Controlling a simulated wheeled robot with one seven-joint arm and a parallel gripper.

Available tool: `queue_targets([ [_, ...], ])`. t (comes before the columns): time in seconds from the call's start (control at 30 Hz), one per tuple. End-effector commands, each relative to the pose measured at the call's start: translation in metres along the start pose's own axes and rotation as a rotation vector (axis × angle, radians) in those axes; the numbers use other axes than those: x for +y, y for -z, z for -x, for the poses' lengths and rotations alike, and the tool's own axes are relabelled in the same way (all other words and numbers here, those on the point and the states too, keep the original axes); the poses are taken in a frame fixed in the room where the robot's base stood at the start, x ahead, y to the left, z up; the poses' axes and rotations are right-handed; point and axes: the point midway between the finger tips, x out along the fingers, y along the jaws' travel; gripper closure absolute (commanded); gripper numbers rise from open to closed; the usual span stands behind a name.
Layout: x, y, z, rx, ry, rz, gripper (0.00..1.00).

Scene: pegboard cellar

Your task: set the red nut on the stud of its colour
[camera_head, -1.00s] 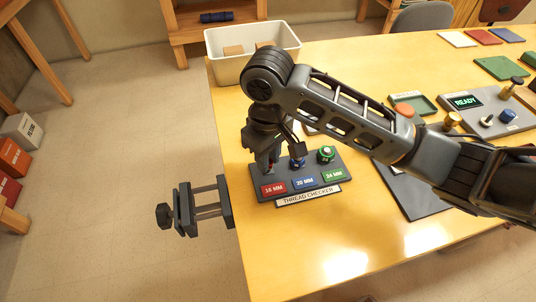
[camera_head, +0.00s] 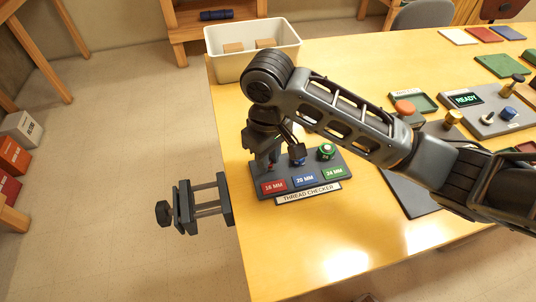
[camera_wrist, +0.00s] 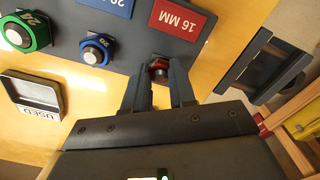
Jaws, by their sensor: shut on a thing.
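The thread checker (camera_head: 318,180) is a dark block near the table's left edge, with red 16 MM, blue 20 MM and green 24 MM labels. My gripper (camera_wrist: 161,78) is shut on the red nut (camera_wrist: 158,68) beside the red 16 MM label (camera_wrist: 180,19). A grey round end shows at the nut's middle; I cannot tell whether the nut is fully seated on the red stud, which is mostly hidden. A blue nut (camera_wrist: 96,49) is around the 20 MM stud, and a green nut (camera_wrist: 25,32) is around the 24 MM stud.
A tray marked USED (camera_wrist: 35,94) lies beside the checker. A dark vise (camera_head: 201,204) juts from the table's left edge. A cream bin (camera_head: 253,60) stands at the back left. The yellow tabletop (camera_head: 330,240) in front of the checker is clear.

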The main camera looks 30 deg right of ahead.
Motion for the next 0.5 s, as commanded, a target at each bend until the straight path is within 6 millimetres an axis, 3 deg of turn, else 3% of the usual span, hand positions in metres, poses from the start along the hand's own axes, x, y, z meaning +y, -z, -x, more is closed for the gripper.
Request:
queue_targets([
  [0.4,0.0002,-0.0001,-0.0018,0.000,0.000,0.000,0.94],
  [0.43,0.0002,-0.0001,-0.0018,0.000,0.000,0.000,0.72],
  [0.5,0.0002,-0.0001,-0.0018,0.000,0.000,0.001,0.65],
])
